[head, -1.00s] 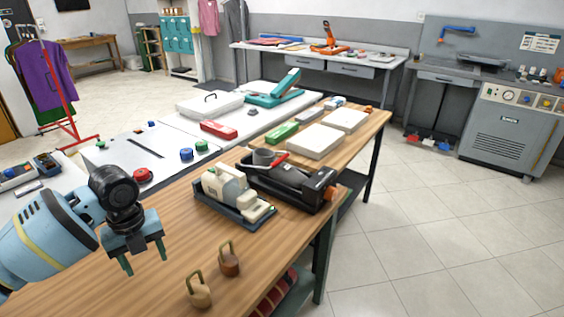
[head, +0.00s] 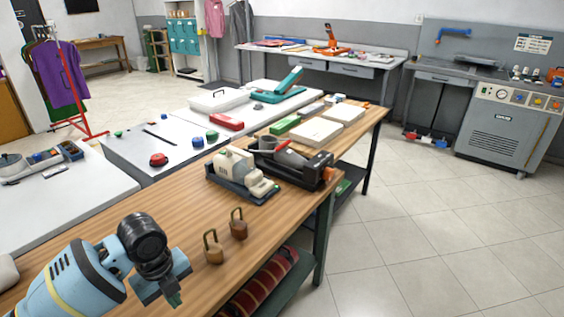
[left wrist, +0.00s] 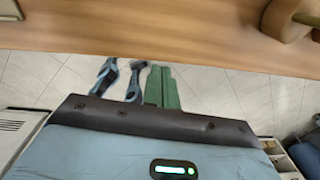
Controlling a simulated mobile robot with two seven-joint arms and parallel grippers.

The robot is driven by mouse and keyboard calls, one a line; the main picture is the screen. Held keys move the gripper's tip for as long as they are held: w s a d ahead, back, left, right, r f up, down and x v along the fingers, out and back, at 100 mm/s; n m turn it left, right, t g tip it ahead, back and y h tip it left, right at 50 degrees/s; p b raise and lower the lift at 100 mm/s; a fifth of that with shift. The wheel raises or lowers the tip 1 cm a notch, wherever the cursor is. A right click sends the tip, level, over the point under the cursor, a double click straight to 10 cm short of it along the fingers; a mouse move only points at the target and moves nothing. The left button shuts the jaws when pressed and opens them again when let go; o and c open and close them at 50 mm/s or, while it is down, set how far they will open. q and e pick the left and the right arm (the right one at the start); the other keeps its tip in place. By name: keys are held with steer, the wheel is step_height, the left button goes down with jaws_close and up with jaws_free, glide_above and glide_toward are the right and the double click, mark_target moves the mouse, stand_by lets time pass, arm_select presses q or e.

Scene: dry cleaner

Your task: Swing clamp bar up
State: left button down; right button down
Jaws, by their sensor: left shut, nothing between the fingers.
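I cannot tell for sure which part is the clamp bar. A black device (head: 313,170) with a red handle (head: 283,147) stands on the wooden table, behind a cream-coloured machine (head: 232,163) on a dark base. A teal device (head: 280,94) with a raised arm stands on the white table farther back. My left gripper (head: 174,299) is at the near part of the wooden table, well short of these devices. Its green fingers (left wrist: 163,86) are together and empty in the left wrist view, beside the table edge. My right gripper is not in view.
Two small padlock-like weights (head: 214,251) (head: 239,228) stand on the wooden table (head: 130,235) right of my left gripper. A rolled red cloth (head: 262,283) lies on the lower shelf.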

arm_select(q)
steer(key=s+d+f+n+h, duration=0.1)
steer(key=s+d+f+n, duration=0.25)
steer(key=s, duration=0.25)
steer(key=s+d+f+n+t, duration=0.1)
steer(key=s+d+f+n, duration=0.15)
steer(key=s+n, duration=0.2)
steer(key=s+d+f+n+h, duration=0.1)
steer(key=s+d+f+n, duration=0.1)
steer(key=s+f+n, duration=0.35)
steer(key=s+a+n+t+y, duration=0.1)
steer(key=s+a+n, duration=0.3)
steer(key=s+n, duration=0.55)
step_height(320, 180, down, 8)
steer(key=n+t, duration=0.1)
steer(key=t, duration=0.5)
steer(key=shift+s+t, duration=0.25)
steer(key=shift+t, duration=0.15)
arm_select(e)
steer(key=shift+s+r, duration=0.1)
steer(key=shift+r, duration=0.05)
arm_select(q)
steer(key=shift+a+f, duration=0.1)
